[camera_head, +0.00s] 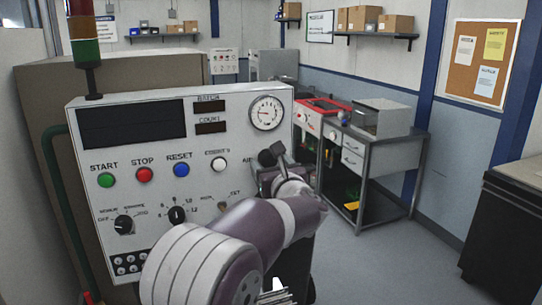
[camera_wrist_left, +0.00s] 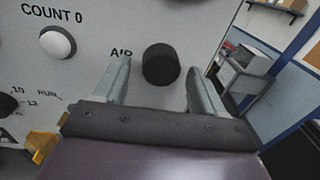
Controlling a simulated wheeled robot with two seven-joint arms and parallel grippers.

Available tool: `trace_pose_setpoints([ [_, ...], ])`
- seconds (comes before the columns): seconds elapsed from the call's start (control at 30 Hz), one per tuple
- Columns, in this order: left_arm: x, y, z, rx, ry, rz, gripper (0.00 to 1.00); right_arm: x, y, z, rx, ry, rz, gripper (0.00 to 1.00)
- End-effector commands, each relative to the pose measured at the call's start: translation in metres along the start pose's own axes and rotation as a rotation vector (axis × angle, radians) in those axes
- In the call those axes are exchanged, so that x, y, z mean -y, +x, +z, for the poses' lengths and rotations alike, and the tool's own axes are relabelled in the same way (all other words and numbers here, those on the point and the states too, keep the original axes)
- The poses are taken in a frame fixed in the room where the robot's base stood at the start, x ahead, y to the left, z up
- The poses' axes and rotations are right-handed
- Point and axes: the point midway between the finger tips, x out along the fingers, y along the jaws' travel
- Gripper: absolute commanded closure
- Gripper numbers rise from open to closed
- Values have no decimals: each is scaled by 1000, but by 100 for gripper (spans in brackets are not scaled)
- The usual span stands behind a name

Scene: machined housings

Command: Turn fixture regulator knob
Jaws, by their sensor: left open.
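The regulator knob is a round black knob (camera_wrist_left: 160,64) beside the AIR label on the pale panel (camera_wrist_left: 95,80) in the left wrist view. In the head view, a dark knob shape (camera_head: 266,158) shows at the panel's right edge, partly hidden by my wrist. My left gripper (camera_wrist_left: 160,80) is open, with one metal finger on each side of the knob. A gap shows between the knob and each finger; I cannot tell how far the fingertips reach along it. In the head view, my left gripper (camera_head: 272,172) is small and partly hidden at the panel's right edge.
The panel carries a gauge (camera_head: 266,113), a white COUNT 0 button (camera_wrist_left: 57,43), coloured buttons (camera_head: 181,169) and selector knobs (camera_head: 124,224) left of the gripper. A metal workbench (camera_head: 372,160) stands behind to the right. Grey floor (camera_head: 410,250) is clear at the right.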

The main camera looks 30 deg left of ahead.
Motion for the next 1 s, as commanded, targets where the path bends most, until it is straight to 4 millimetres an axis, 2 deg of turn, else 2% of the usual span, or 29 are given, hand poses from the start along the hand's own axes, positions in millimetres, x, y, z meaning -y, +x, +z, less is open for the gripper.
trace_pose_setpoints([
  [0.3, 0, 6, 0, 1, 1, -2, 30, 0, -2, 0, 0, 0, 0, 62],
  [0.33, 0, 6, 0, 1, 1, -2, 36, 0, -2, 0, 0, 0, 0, 62],
  [0.4, 0, 5, 0, 1, 1, -2, 59, 0, -2, 0, 0, 0, 0, 62],
  [0.5, 0, 5, 0, 0, 1, -2, 86, 0, -2, 0, 0, 0, 0, 62],
  [0.77, 0, 5, -1, -1, 18, -2, 86, 0, -1, 0, 0, 0, 0, 62],
  [1.0, 0, 5, -1, -8, 129, -2, 86, 0, 3, 0, 0, 0, 0, 62],
])
